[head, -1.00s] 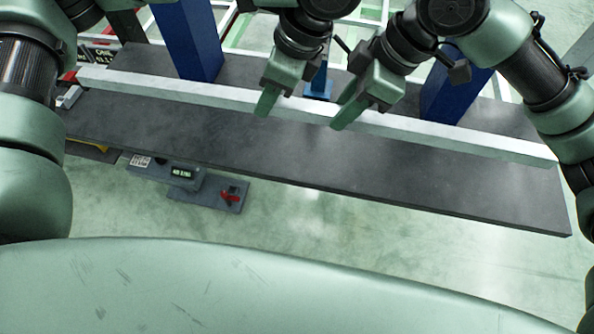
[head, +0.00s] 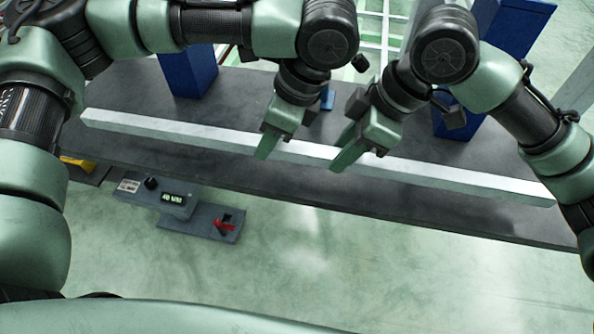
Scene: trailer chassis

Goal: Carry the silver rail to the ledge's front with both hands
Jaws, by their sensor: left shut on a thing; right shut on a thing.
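The silver rail (head: 200,135) is a long, pale bar running from the left to the lower right across the dark grey ledge (head: 130,85). My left gripper (head: 265,145) and my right gripper (head: 345,155) are both shut on the rail near its middle, a short distance apart. The parts of the rail behind the green fingers are hidden.
Blue posts (head: 186,75) stand at the back of the ledge, with another at the right (head: 455,122). A grey box with a lit display (head: 177,198) and a red switch (head: 224,222) sit below the front edge. Open pale floor (head: 330,260) lies in front.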

